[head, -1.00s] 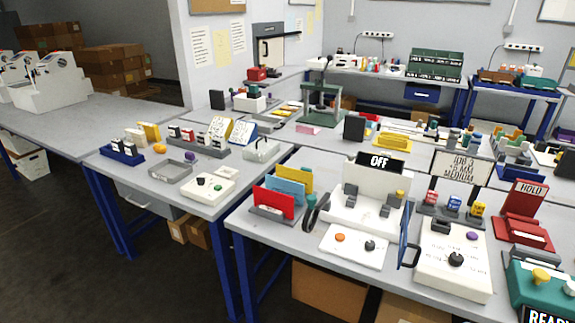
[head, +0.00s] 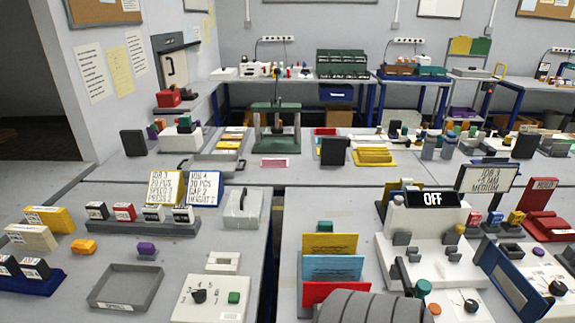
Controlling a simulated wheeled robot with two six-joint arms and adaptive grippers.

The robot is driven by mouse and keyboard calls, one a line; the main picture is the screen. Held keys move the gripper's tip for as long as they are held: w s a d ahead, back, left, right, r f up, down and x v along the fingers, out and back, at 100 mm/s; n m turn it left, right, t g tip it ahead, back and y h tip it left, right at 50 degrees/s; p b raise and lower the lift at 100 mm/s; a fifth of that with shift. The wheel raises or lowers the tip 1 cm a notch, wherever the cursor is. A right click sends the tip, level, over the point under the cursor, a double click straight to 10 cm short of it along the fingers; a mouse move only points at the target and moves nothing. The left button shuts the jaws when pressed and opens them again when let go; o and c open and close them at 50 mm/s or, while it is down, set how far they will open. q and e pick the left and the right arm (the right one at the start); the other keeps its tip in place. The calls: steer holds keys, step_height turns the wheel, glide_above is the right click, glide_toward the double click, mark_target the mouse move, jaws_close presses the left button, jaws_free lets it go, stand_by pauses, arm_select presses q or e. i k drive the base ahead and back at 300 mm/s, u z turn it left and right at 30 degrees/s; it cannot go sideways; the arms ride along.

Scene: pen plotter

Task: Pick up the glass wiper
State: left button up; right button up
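I cannot clearly pick out a glass wiper in the head view. A pale grey block with a dark upright handle (head: 243,207) stands on the left bench, behind a small white bracket (head: 223,262). I cannot tell what it is. Neither of my grippers shows clearly. A grey ribbed rounded shape at the bottom edge covers part of the bench, and I cannot tell whether it is part of me.
A white machine with an OFF display (head: 431,199) stands on the right bench. Coloured folders (head: 331,267) stand left of it. A shallow grey tray (head: 125,287) lies at the front left. A narrow gap separates the benches.

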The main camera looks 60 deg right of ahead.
mark_target(323, 228)
steer(key=i, duration=0.55)
steer(key=z, duration=3.4)
